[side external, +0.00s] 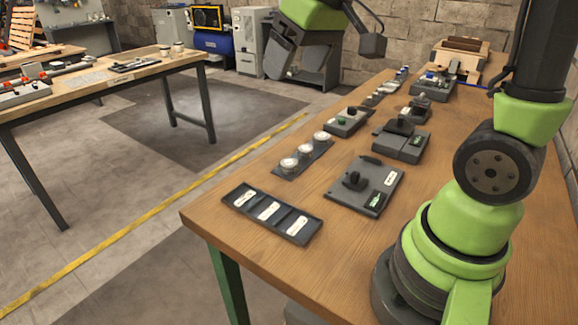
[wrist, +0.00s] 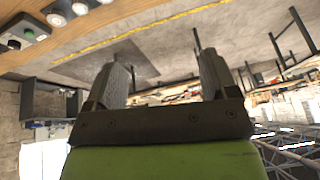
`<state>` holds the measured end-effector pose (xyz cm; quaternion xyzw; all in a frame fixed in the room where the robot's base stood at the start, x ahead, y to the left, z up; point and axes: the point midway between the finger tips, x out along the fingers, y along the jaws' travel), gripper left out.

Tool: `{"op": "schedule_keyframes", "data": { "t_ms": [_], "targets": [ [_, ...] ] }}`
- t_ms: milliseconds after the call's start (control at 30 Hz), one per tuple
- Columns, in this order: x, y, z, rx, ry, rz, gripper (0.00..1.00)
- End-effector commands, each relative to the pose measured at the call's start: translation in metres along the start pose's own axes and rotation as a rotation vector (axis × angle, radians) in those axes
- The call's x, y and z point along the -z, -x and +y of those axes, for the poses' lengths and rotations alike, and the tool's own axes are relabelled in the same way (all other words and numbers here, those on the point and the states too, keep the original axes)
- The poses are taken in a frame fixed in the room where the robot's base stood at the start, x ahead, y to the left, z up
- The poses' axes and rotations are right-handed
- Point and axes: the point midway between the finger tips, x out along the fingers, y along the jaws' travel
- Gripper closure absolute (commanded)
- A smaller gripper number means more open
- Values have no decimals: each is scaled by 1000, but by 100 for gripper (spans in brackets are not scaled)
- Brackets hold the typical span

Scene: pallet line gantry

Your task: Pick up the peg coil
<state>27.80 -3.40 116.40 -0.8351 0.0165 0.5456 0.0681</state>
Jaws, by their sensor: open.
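I cannot tell for sure which piece is the peg coil. A dark upright piece (side external: 354,180) stands on a grey plate (side external: 340,194) on the wooden bench in the side view. Several round white-topped pieces (side external: 305,150) sit in a row on a dark strip left of that plate. My gripper (side external: 295,78) hangs at the top of the side view, beyond the bench's left edge and away from these pieces. In the wrist view its two fingers (wrist: 163,60) are wide apart, with nothing between them.
A dark tray (side external: 271,215) with white labels lies at the near bench corner. Grey fixture blocks (side external: 401,144) and a wooden box (side external: 460,58) stand farther along the bench. Another workbench (side external: 105,81) stands at left. Bare wood lies right of the plate.

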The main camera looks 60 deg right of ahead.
Motion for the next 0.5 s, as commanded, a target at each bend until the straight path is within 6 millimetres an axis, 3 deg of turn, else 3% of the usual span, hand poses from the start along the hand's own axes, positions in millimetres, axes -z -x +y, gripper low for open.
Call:
{"op": "schedule_keyframes", "data": {
  "t_ms": [200, 400, 500],
  "targets": [
    [38, -80, 55, -36, 125, -132, 21],
    [39, -156, 106, -33, 235, -236, 21],
    [34, -184, 124, -25, 276, -270, 21]
  ]
}}
